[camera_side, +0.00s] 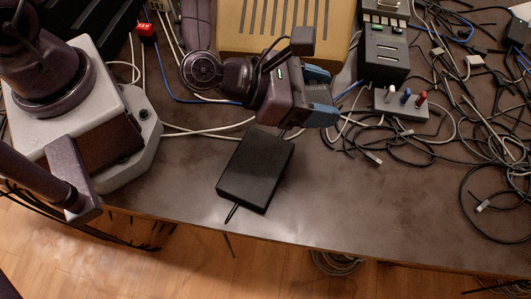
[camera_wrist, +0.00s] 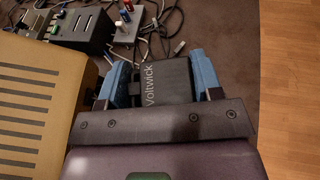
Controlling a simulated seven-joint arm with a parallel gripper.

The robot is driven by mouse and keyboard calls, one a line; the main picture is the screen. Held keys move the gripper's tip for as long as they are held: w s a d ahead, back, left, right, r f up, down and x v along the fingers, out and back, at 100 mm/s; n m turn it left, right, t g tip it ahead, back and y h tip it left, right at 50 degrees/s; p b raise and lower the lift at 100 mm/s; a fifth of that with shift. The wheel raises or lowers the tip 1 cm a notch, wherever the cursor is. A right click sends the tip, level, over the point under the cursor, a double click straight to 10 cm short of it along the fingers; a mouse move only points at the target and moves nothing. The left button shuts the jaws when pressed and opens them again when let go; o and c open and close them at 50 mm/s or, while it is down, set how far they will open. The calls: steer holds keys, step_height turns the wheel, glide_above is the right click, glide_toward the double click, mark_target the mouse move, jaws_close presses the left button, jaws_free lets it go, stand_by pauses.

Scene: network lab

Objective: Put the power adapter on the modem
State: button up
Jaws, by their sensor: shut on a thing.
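The power adapter (camera_wrist: 165,80), a black block marked "Voltwick", sits between the blue fingers of my gripper (camera_wrist: 162,72) in the wrist view. In the side view my gripper (camera_side: 322,96) is over the table, near the front edge of a tan slotted case (camera_side: 232,38), which seems to be the modem. The case also shows at the left of the wrist view (camera_wrist: 30,150). A flat black box (camera_side: 255,170) with a black cord shows below my gripper in the side view. I cannot tell whether it is the held adapter.
A black unit (camera_side: 385,50) stands right of the tan case. A small grey block (camera_side: 400,105) with white, blue and red plugs is in front of it. Tangled cables (camera_side: 480,150) cover the right side. The table's front right (camera_side: 370,210) is clear.

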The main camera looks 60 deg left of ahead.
mark_target(279, 154)
steer(key=shift+w+a+r+m+h, duration=0.3)
steer(key=shift+w+a+m+h, duration=0.2)
steer(key=shift+w+a+h, duration=0.15)
steer(key=shift+s+a+m+g+h, duration=0.25)
steer(key=shift+s+m+g+h, duration=0.05)
steer(key=shift+m+g+h, duration=0.4)
steer(key=s+f+m+g+h, duration=0.1)
steer(key=s+f+m+g, duration=0.1)
steer(key=s+f, duration=0.1)
steer(key=s+f+m+g+h, duration=0.2)
steer(key=s+f+m+g, duration=0.1)
steer(key=shift+s+d+f, duration=0.1)
steer(key=shift+d+f, duration=0.1)
steer(key=shift+f, duration=2.1)
steer(key=shift+f, duration=0.2)
steer(key=o, duration=1)
